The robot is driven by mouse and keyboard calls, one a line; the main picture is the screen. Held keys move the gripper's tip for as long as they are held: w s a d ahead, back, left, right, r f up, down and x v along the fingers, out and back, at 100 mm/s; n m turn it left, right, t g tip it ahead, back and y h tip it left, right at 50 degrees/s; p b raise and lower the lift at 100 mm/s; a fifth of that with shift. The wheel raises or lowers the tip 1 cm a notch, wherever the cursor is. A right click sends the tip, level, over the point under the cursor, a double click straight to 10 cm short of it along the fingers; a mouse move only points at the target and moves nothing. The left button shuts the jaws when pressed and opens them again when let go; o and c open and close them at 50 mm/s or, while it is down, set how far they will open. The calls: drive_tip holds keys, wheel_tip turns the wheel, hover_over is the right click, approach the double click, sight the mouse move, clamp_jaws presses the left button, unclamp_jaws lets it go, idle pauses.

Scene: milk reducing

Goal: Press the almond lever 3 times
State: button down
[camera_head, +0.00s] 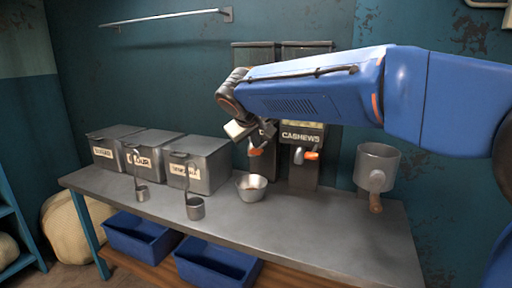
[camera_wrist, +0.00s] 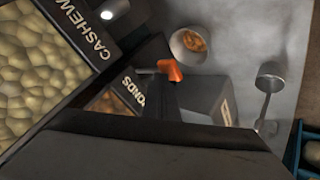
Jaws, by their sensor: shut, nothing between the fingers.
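The almond dispenser (camera_head: 262,165) stands on the bench, partly hidden by my arm in the head view. Its label reads "ONDS" in the wrist view (camera_wrist: 131,88). Its orange-tipped lever (camera_head: 256,151) also shows in the wrist view (camera_wrist: 170,70). My gripper (camera_head: 240,130) is shut and empty, close to the dispenser front just above the lever. Whether it touches the lever I cannot tell. A metal bowl (camera_head: 250,188) sits on the bench below the lever. In the wrist view the bowl (camera_wrist: 187,38) has some orange-brown pieces in it.
The cashew dispenser (camera_head: 302,150) with its own orange lever stands close on the right. Lidded bins (camera_head: 205,165) and two small ladles (camera_head: 195,208) are on the left. The front middle bench is clear.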

drive_tip(key=shift+f, duration=0.4)
idle(0.3)
drive_tip(key=shift+r, duration=1.7)
drive_tip(key=shift+r, duration=2.5)
idle(0.4)
wheel_tip(320, 180, up, 4)
drive_tip(key=shift+f, duration=0.1)
drive_tip(key=shift+f, duration=0.15)
